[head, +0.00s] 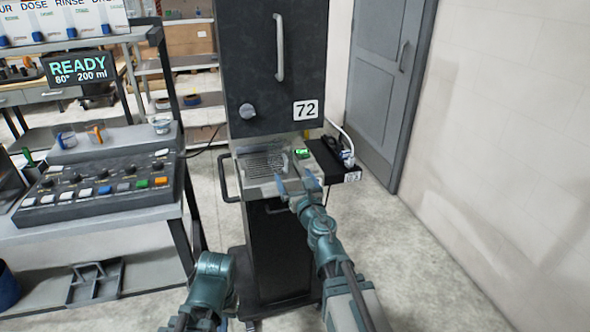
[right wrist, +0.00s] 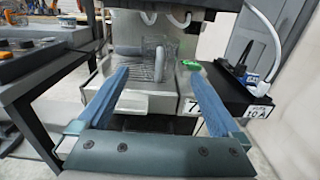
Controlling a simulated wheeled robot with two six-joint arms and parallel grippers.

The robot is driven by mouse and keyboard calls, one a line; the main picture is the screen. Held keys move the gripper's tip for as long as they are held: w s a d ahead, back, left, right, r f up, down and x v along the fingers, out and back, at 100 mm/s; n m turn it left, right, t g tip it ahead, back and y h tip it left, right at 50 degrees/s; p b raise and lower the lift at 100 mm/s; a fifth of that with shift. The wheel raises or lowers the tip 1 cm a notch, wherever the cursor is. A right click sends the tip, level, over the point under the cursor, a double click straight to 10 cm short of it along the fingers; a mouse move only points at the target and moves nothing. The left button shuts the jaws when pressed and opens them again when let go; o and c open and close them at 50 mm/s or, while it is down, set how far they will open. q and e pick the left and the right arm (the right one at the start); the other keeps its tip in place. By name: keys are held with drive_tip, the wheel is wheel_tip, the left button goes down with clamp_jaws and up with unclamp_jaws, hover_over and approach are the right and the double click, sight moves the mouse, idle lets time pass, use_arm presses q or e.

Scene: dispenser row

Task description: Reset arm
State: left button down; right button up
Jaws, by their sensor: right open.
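My right gripper (head: 296,184) is open and empty in front of the dark dispenser (head: 272,60) marked 72. In the right wrist view its two blue fingers (right wrist: 160,95) are spread wide, pointing at the dispenser's grated tray (right wrist: 139,73). A clear cup-like vessel (right wrist: 172,52) stands on that tray, beyond the fingertips and apart from them. Part of my left arm shows at the bottom of the head view, but its gripper is not visible.
A small green-lit display (head: 302,153) sits right of the tray. A black side shelf (head: 328,162) holds small items. At left stand a button panel (head: 100,187) and a READY screen (head: 78,68). A grey door (head: 384,80) is behind; floor at right is clear.

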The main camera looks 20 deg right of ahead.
drive_tip(key=s+f+m+g+h+p, duration=0.3)
drive_tip(key=s+m+g+p, duration=0.15)
drive_tip(key=m, duration=0.75)
drive_tip(key=s+f+m+g+h+p, duration=0.3)
drive_tip(key=s+m+g, duration=0.15)
drive_tip(key=m, duration=0.65)
use_arm(q)
wheel_tip(320, 180, up, 11)
drive_tip(key=p, duration=0.3)
drive_tip(key=shift+s+d, duration=0.3)
drive_tip(key=shift+s, duration=0.1)
use_arm(e)
drive_tip(key=s+a+f+m+g+y, duration=0.2)
drive_tip(key=s+a+m+g, duration=0.2)
drive_tip(key=s, duration=0.5)
drive_tip(key=s+a+f+m+g+y, duration=0.2)
drive_tip(key=s+a+m+g, duration=0.3)
drive_tip(key=s+a, duration=0.3)
drive_tip(key=shift+s+a+f, duration=0.35)
drive_tip(key=shift+s+f, duration=0.15)
drive_tip(key=shift+s, duration=0.15)
